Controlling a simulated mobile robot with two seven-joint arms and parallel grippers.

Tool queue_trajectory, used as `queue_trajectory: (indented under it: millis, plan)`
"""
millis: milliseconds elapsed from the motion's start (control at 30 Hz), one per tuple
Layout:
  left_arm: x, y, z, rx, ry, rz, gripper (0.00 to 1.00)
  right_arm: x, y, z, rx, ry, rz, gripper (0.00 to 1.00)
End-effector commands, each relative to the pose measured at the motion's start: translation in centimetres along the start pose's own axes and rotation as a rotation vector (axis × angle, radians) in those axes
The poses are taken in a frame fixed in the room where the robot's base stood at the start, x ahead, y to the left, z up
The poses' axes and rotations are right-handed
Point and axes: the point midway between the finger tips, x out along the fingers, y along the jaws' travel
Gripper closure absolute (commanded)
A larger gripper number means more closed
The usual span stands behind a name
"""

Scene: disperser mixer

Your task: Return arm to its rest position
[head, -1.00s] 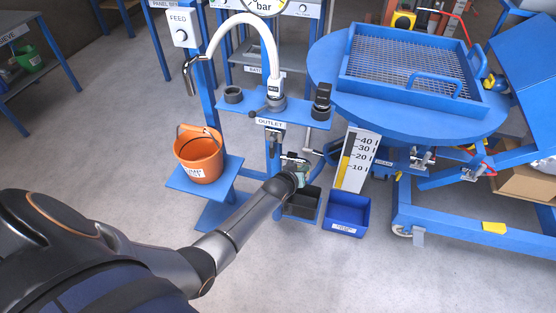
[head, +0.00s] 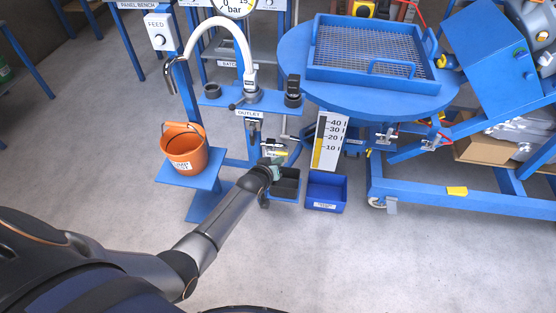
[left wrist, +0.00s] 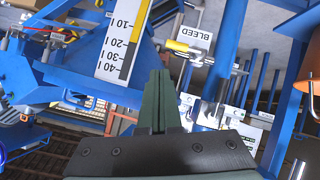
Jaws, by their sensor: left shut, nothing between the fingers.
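My left arm comes in from the lower left, and its gripper (head: 272,163) is below the outlet stand, just above the black bin (head: 285,186). In the left wrist view the two dark green fingers (left wrist: 158,105) are shut together with nothing between them. Beyond them are a valve with a yellow handle (left wrist: 180,46) and its BLEED label (left wrist: 195,40). The fingers look apart from the valve, but the exact gap is unclear. My right gripper is not in view.
The outlet stand (head: 250,114) carries a white curved pipe. An orange bucket (head: 185,150) stands on a shelf left of my forearm. The scale plate (head: 329,140), blue bin (head: 326,192) and round blue table (head: 400,98) are to the right. The front floor is clear.

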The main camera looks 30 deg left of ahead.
Motion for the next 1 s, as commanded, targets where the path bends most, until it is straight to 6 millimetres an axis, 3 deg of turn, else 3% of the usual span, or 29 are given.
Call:
queue_trajectory:
  millis: [533, 667, 833, 1000]
  plan:
    - [-0.1, 0.0, -0.1, 0.000, 0.000, 0.000, 1.00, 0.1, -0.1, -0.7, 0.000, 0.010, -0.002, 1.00]
    - [-0.7, -0.2, 0.8, 0.018, -0.009, 0.000, 1.00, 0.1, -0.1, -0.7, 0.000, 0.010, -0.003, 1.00]
    - [-4.6, -1.2, 4.8, 0.128, -0.052, 0.009, 1.00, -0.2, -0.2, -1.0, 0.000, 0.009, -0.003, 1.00]
    - [-11.3, -1.4, 10.0, 0.285, -0.120, 0.049, 1.00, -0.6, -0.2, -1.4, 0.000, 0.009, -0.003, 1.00]
